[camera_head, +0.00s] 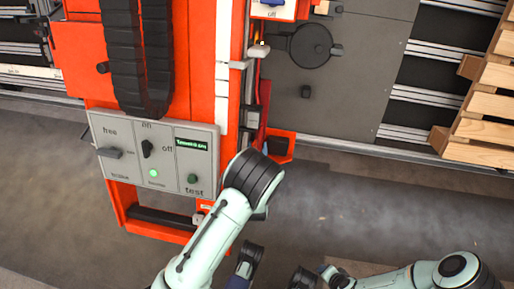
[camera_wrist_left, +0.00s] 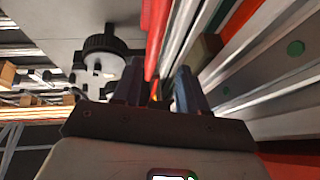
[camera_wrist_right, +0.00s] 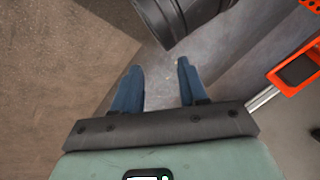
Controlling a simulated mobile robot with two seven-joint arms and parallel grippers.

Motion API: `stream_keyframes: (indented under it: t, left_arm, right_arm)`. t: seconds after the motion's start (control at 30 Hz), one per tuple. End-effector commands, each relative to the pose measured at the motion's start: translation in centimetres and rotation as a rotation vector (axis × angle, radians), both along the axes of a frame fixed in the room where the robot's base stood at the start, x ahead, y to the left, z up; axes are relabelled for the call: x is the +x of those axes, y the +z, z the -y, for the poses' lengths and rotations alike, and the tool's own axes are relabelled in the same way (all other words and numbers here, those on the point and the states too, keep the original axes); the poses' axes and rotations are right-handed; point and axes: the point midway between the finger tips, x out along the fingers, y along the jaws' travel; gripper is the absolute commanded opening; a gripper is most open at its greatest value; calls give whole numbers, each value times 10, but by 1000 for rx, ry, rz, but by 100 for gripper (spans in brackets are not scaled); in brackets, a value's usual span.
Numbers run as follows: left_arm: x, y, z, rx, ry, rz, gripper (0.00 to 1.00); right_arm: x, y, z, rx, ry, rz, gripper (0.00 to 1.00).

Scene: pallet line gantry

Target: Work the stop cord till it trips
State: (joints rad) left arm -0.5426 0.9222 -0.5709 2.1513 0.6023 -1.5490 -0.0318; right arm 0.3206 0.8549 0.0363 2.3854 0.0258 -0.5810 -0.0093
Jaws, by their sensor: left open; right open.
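In the left wrist view a long red strip, which looks like the stop cord (camera_wrist_left: 152,45), runs from the top edge down to the gap between the fingers. My left gripper (camera_wrist_left: 157,74) is open, with one finger on either side of the strip's lower end; I cannot tell whether they touch. In the head view a narrow red piece (camera_head: 264,108) stands beside the orange cabinet's post, above my left arm, which hides much there. My right gripper (camera_wrist_right: 160,67) is open and empty above the floor in the right wrist view.
The orange cabinet carries a grey control panel (camera_head: 155,160) with a lit green lamp and switches. A round dark dial (camera_head: 312,45) sits on a grey plate at its right. Wooden pallets (camera_head: 490,105) stand at the right on rails.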

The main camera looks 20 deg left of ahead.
Motion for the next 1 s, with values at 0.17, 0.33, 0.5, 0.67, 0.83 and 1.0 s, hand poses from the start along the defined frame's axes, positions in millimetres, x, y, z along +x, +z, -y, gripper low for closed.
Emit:
stream_keyframes:
  t: [0.17,0.33,0.5,0.67,0.83,1.0]
  left_arm:
    - [-25,1,12,1,-3,-5,42]
    - [-61,0,29,1,-4,-6,42]
    - [-93,0,43,2,-5,-6,42]
    - [-112,0,51,2,-2,-3,42]
    - [-119,0,54,0,-1,0,42]
    - [-119,0,54,0,-1,0,42]
  right_arm:
    - [-6,5,-3,7,6,-15,43]
    - [-13,10,-7,18,14,-35,43]
    - [-18,13,-9,24,20,-48,43]
    - [-20,14,-11,26,22,-53,43]
    - [-21,14,-11,27,23,-56,43]
    - [-21,14,-11,27,23,-56,43]
